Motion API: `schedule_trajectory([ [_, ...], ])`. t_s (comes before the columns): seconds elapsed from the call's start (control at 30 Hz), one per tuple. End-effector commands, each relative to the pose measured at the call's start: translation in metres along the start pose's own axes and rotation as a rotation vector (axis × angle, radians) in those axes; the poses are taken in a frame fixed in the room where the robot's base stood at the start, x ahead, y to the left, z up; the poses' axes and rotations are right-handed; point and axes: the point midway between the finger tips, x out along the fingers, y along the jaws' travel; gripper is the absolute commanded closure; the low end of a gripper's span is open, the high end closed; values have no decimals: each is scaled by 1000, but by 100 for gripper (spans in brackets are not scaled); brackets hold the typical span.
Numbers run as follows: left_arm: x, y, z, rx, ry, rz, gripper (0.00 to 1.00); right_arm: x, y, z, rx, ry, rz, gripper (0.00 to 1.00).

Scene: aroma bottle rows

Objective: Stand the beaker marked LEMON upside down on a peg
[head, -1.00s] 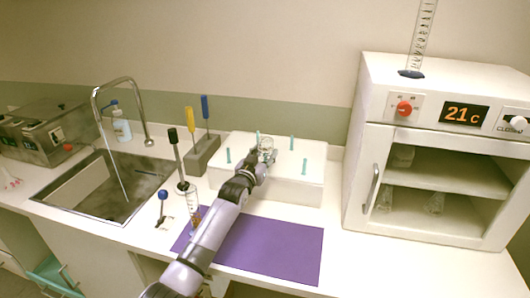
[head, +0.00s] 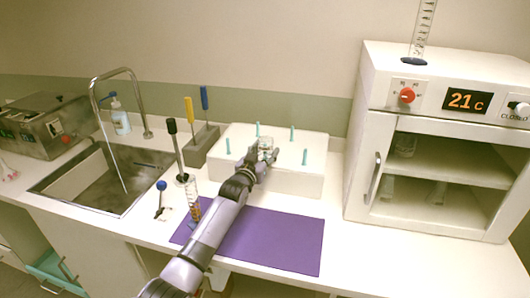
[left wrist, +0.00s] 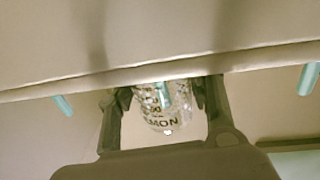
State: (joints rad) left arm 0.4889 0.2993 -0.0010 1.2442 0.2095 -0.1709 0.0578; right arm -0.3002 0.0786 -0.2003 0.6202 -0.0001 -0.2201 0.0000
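The glass beaker (head: 266,147) is over the top of the white peg block (head: 300,180), among teal pegs. In the left wrist view the beaker (left wrist: 163,112) shows dark lettering ending in MON. A teal peg (left wrist: 163,94) shows through its glass; I cannot tell for sure whether it is inside or behind. My left gripper (head: 265,155) reaches in from the front, and its fingers (left wrist: 163,100) are closed on the beaker's two sides. The beaker's lower rim is partly hidden in the head view. My right gripper is not in view.
Other pegs (head: 228,146) stand around the beaker, including one at the right (head: 305,157). A purple mat (head: 275,240) lies in front of the block. A tool holder (head: 203,148) stands left, beside the sink (head: 95,185). A white oven (head: 450,150) stands right.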

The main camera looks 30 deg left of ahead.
Motion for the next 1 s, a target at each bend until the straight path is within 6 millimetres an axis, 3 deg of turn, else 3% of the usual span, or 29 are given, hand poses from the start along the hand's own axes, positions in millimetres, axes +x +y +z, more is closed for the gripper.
schedule_trajectory([
  [0.2, 0, 0, 0, 0, 0, 0, 37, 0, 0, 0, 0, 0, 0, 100],
  [0.57, -3, 0, 0, 0, 0, 0, 37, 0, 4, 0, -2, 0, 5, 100],
  [0.77, -25, 0, 1, 0, 0, 1, 37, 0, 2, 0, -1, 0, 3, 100],
  [1.0, -69, 0, 2, 0, -1, 1, 37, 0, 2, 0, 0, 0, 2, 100],
])
